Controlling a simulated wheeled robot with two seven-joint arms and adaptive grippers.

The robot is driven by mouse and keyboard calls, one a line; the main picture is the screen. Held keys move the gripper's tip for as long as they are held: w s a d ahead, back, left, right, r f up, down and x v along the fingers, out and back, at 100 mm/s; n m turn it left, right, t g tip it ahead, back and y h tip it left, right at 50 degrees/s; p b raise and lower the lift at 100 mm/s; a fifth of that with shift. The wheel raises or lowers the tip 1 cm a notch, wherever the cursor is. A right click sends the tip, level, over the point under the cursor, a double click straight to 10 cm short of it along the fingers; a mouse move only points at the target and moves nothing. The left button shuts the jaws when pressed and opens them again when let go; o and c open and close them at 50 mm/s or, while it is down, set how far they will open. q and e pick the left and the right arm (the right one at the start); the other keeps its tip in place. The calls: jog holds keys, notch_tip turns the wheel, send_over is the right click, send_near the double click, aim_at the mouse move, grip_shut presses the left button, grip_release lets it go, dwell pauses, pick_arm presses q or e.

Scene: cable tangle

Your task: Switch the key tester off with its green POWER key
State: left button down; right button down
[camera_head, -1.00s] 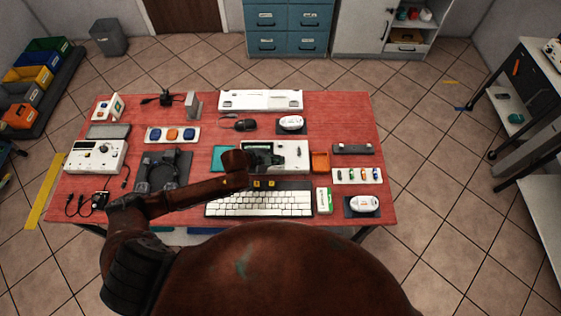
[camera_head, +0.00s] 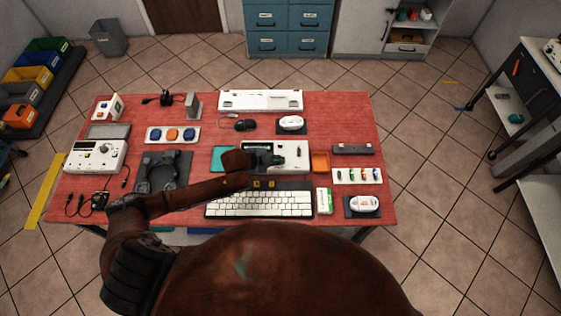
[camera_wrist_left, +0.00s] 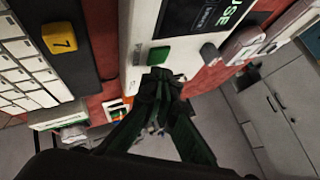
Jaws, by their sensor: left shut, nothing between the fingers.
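The key tester (camera_head: 291,149) is a white box near the middle of the red table, partly hidden under my left gripper (camera_head: 277,160). In the left wrist view the tester shows a dark screen with large light letters, partly cut off, and a white face. Its green POWER key (camera_wrist_left: 158,55) sits on that face and stands out clearly. My left gripper (camera_wrist_left: 160,78) is shut and empty, its fingertips close to the near edge of the green key. I cannot tell whether they touch it. My right gripper is not in view.
A white keyboard (camera_head: 259,204) with a dark strip and yellow keys (camera_wrist_left: 59,37) lies in front of the tester. An orange tray (camera_head: 320,162) stands to its right. A green-white box (camera_head: 324,201) and a white mouse (camera_head: 364,204) on a dark pad are at the front right.

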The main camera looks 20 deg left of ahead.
pick_arm(q)
jog(key=shift+f, duration=0.15)
jog(key=shift+f, duration=0.25)
jog(key=shift+f, duration=0.2)
dwell(0.4)
jog(key=shift+r, duration=0.1)
jog(key=shift+r+p, duration=0.55)
jog(key=shift+p, duration=0.25)
jog(key=shift+r, duration=0.1)
notch_tip(320, 180, up, 6)
jog(key=p, duration=0.5)
jog(key=shift+p, duration=0.35)
